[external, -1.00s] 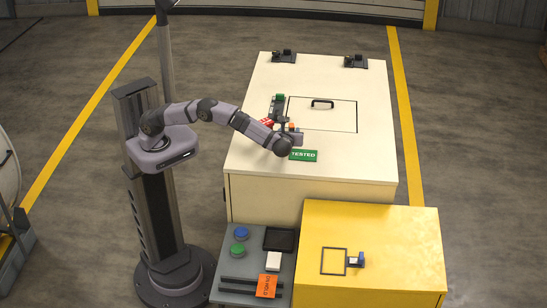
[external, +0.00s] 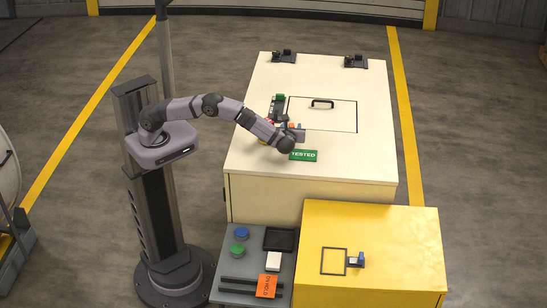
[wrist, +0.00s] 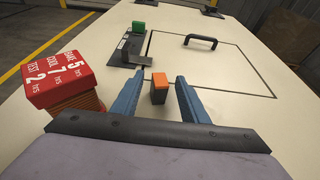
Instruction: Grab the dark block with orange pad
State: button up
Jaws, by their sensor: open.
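The dark block with an orange pad (wrist: 159,92) stands upright on the cream cabinet top in the wrist view. Its orange top faces up, and its dark lower part shows below. My gripper (wrist: 160,82) is open, with one blue finger on each side of the block in the picture. A gap shows on both sides, and nothing is held. I cannot tell whether the fingertips are level with the block or above it. In the external view only a small orange patch (external: 291,126) shows by my wrist, which hides most of the gripper.
A red box with white lettering (wrist: 68,75) stands left of my gripper. A dark bracket (wrist: 125,52) with a green block (wrist: 138,27) lies beyond. A hatch with a black handle (wrist: 201,41) is at the right. A green TESTED plate (external: 303,155) lies near my wrist.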

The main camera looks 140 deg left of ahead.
aim_at(292, 125)
jog(key=shift+x, duration=1)
grip_shut()
jog(key=shift+r, duration=0.1)
notch_tip(292, 125, up, 10)
jog(key=shift+b, duration=0.95)
